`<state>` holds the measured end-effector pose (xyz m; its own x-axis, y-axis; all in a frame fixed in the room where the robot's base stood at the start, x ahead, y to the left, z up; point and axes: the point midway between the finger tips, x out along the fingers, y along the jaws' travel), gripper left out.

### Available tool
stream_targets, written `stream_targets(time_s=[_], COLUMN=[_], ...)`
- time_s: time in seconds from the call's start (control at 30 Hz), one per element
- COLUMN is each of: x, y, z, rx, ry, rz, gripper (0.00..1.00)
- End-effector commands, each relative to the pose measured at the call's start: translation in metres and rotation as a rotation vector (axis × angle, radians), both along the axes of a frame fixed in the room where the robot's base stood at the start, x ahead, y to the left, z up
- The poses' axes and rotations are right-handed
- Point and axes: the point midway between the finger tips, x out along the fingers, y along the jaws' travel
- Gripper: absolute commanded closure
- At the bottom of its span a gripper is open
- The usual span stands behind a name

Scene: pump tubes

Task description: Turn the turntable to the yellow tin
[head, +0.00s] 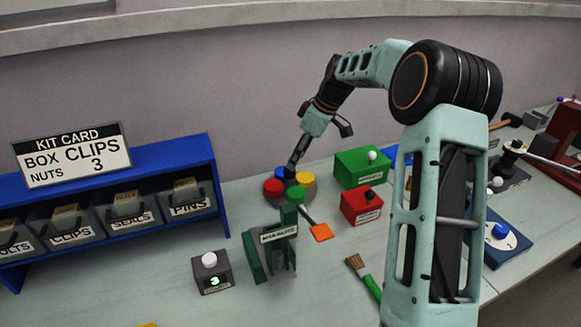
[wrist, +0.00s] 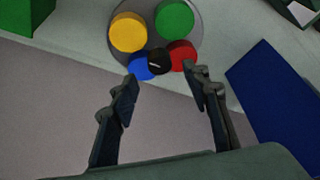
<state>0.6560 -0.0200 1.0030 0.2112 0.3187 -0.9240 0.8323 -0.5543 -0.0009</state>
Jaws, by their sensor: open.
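The turntable (wrist: 155,42) is a round grey disc bearing a yellow tin (wrist: 128,32), a green tin (wrist: 174,18), a blue tin (wrist: 141,65) and a red tin (wrist: 181,54). A black knob (wrist: 159,60) shows between the blue and red tins. In the head view the yellow tin (head: 305,180) is on the right, the green tin (head: 296,195) in front, the red tin (head: 274,187) left and the blue tin (head: 281,172) behind. My gripper (wrist: 161,82) is open and empty, its fingers either side of the knob's line. In the head view it covers the turntable's middle.
An orange square (head: 320,232) on a dark stem lies in front of the turntable. A green box (head: 362,168) and a red box (head: 361,206) stand right. A green holder (head: 270,262) stands in front; a blue bin rack (head: 215,180) is left. The wall is close behind.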

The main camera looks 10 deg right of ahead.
Motion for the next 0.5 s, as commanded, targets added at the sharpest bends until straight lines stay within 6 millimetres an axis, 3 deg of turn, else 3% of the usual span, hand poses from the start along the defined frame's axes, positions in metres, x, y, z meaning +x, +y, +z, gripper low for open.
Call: stream_targets(time_s=[0.2,0.5], x=[0.007,0.011], y=[0.012,0.016], z=[-0.034,-0.048], rx=[0.0,0.0], ry=[0.002,0.0], rz=[0.0,-0.001], gripper=[0.57,0.57])
